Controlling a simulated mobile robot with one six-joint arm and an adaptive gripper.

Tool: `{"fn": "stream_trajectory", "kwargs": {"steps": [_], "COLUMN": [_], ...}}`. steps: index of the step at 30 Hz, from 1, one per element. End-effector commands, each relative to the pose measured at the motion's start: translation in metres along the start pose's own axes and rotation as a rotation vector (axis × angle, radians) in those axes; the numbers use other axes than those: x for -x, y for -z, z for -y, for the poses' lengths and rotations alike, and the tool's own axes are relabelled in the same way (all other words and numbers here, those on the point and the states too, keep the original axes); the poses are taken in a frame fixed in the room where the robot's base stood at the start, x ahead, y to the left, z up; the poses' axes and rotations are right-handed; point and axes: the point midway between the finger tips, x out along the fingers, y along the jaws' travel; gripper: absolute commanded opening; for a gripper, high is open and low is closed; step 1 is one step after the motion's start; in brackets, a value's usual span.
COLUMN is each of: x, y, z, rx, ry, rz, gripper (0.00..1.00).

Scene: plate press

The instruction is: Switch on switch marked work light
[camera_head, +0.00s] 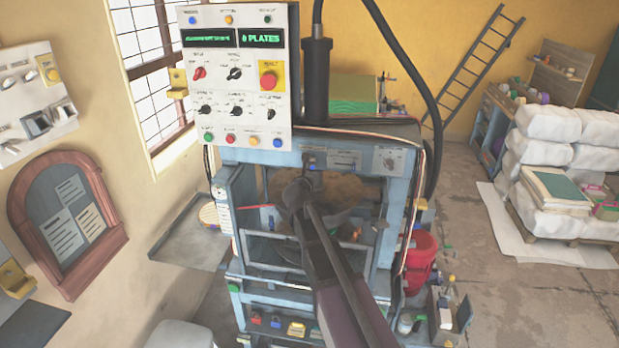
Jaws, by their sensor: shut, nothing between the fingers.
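A white control panel (237,80) stands at the upper left of the blue press, with two green-lit displays, a red mushroom button (268,80) on yellow, a red knob (199,73) and several black rotary knobs (235,73). A blue strip below it on the press carries a small switch (311,161) and a rotary knob (389,162). The labels are too small to read, so I cannot tell which switch is marked work light. My gripper (298,190) is shut and empty in front of the press opening, below the strip and right of the panel.
A wall panel (35,105) with switches hangs at far left, above a wood-framed notice board (68,215). A black hose (432,90) hangs right of the press. A red bucket (421,258) stands at the press's right.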

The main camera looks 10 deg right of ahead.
Motion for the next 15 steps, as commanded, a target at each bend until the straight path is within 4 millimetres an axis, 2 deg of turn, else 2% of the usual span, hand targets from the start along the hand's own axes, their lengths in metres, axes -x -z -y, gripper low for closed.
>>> {"fn": "stream_trajectory", "kwargs": {"steps": [15], "x": [0.052], "y": [-0.029], "z": [0.001], "rx": [0.0], "ry": [0.001], "rz": [0.0], "gripper": [0.0]}}
